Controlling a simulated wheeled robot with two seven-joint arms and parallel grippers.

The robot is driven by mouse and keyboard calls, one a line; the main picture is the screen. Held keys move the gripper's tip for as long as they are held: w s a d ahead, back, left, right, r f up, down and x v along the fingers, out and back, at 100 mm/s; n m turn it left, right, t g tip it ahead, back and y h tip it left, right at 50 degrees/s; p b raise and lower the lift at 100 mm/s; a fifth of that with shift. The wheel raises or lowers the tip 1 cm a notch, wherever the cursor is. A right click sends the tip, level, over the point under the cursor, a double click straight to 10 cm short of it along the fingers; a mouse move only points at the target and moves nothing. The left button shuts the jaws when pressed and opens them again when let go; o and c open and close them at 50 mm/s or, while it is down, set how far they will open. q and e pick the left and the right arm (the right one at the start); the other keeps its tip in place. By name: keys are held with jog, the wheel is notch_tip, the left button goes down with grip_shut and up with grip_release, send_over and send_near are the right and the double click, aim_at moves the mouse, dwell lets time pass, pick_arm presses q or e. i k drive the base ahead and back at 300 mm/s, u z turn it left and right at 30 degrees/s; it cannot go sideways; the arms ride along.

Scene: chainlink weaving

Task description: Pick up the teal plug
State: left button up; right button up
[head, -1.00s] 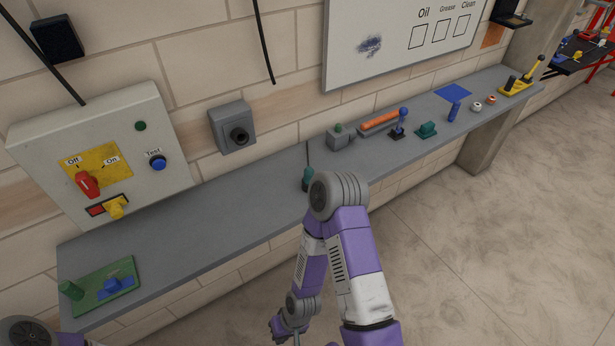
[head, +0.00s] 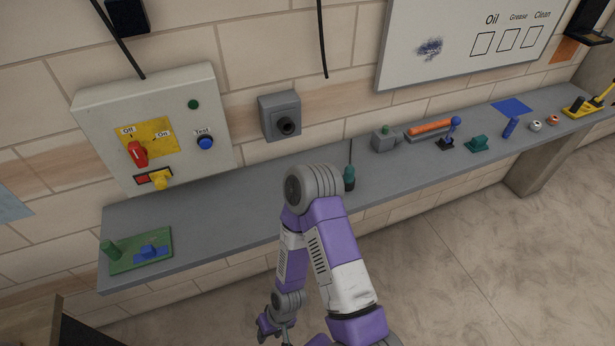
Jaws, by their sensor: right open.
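The teal plug (head: 349,178) stands on the grey bench, at the lower end of a dark cable. My right arm's elbow is just left of it in the picture and may hide part of it. My right gripper (head: 273,330) hangs low in front of the bench, near the bottom edge of the head view. It is open and well apart from the plug, with nothing seen between its fingers. My left gripper is not in view.
The bench (head: 230,227) runs along the wall. A switch box (head: 100,110) and a grey socket (head: 281,116) are on the wall. A green board (head: 127,262) lies at the bench's left end. Several tools and blocks, including a grey box (head: 384,140), stand to the right.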

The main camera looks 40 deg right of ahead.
aim_at(348, 177)
jog(key=u, duration=1.5)
jog(key=k, duration=1.2)
jog(key=z, duration=1.6)
